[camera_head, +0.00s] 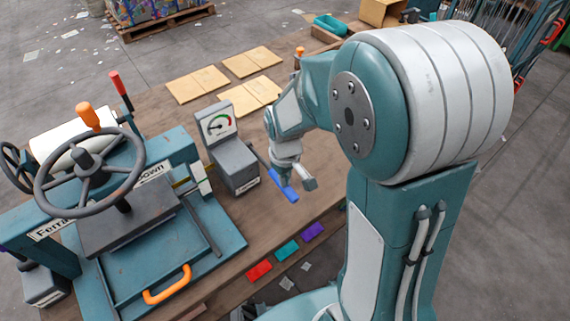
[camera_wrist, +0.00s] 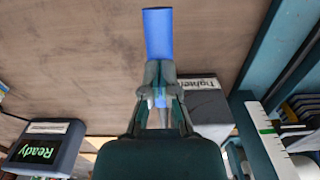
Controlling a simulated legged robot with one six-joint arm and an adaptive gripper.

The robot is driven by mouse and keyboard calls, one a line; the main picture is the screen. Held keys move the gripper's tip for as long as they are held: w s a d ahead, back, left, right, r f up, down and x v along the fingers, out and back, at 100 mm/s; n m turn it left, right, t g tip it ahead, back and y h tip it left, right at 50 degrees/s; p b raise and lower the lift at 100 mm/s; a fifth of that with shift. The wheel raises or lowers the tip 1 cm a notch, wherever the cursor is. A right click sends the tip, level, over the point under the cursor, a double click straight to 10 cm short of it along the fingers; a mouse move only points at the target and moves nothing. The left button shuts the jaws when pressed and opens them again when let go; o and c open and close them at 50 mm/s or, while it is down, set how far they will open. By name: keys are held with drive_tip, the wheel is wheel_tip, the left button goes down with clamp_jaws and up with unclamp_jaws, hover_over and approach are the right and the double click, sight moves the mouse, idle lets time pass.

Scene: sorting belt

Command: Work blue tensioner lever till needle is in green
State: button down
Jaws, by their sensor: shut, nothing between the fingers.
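The blue tensioner lever (camera_head: 283,187) sticks out from the grey tensioner box (camera_head: 236,165) toward the table's front edge. In the wrist view the blue lever (camera_wrist: 158,34) extends past the fingertips, with a bit of blue also showing between the fingers. My gripper (camera_head: 294,180) is at the lever in the head view; in the wrist view my gripper (camera_wrist: 160,72) is shut, its fingers close together over the lever. I cannot tell whether they touch it. The dial gauge (camera_head: 218,124) has green and red arcs; its needle is too small to read surely.
A teal press with a handwheel (camera_head: 90,172) and orange handle (camera_head: 167,285) stands left of the box. Cardboard sheets (camera_head: 252,62) lie behind. Red (camera_head: 259,271), teal and purple pieces lie along the front edge. A "Ready" display (camera_wrist: 38,150) shows in the wrist view.

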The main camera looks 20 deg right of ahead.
drive_tip(key=shift+f, duration=0.2)
drive_tip(key=shift+r, duration=0.1)
wheel_tip(320, 180, up, 15)
idle(1.5)
idle(1.0)
drive_tip(key=shift+f, duration=2.6)
